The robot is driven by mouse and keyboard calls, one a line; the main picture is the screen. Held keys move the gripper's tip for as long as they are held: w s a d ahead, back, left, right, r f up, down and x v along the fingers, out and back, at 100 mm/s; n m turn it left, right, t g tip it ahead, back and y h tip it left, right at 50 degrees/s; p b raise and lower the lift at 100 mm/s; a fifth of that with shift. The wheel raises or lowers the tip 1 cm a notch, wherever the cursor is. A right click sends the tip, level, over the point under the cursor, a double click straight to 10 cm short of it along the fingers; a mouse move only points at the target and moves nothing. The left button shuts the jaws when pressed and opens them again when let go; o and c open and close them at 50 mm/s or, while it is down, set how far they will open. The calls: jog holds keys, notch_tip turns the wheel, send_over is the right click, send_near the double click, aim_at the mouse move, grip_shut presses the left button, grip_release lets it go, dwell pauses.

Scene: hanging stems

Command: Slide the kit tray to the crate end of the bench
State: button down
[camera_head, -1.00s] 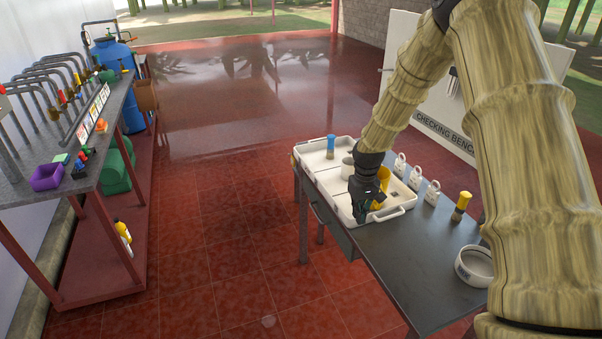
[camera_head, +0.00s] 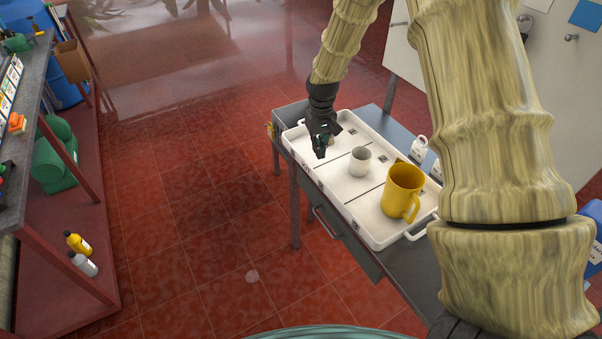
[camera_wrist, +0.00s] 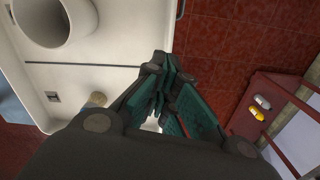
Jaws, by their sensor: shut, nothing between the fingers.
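The white kit tray (camera_head: 345,185) lies on the dark bench (camera_head: 388,286), divided by thin dark lines. It carries a yellow mug (camera_head: 402,190) near its closer end and a small white cup (camera_head: 361,160) in the middle. My gripper (camera_head: 321,155) is over the tray's far part, beside its left long side, with shut, empty fingers. In the wrist view the fingers (camera_wrist: 163,85) overlap the tray edge; I cannot tell whether they touch it. A small tan round thing (camera_wrist: 97,100) is beside them. The brush is not clearly visible, perhaps hidden behind my gripper.
White tags (camera_head: 420,148) stand along the bench's right side, partly behind my arm. A blue container (camera_head: 592,240) shows at the right edge. A shelf rack (camera_head: 75,225) with bottles stands at left. Open red tiled floor (camera_head: 190,180) lies between rack and bench.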

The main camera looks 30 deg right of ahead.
jog(key=s+a+f+m+b, duration=0.25)
jog(key=a+m+b, duration=0.6)
jog(key=m, duration=0.65)
jog(key=d+f+p, duration=0.4)
jog(key=f+p, duration=0.2)
jog(key=f, duration=0.3)
jog(key=shift+s+f, duration=0.15)
jog(key=shift+s, duration=0.3)
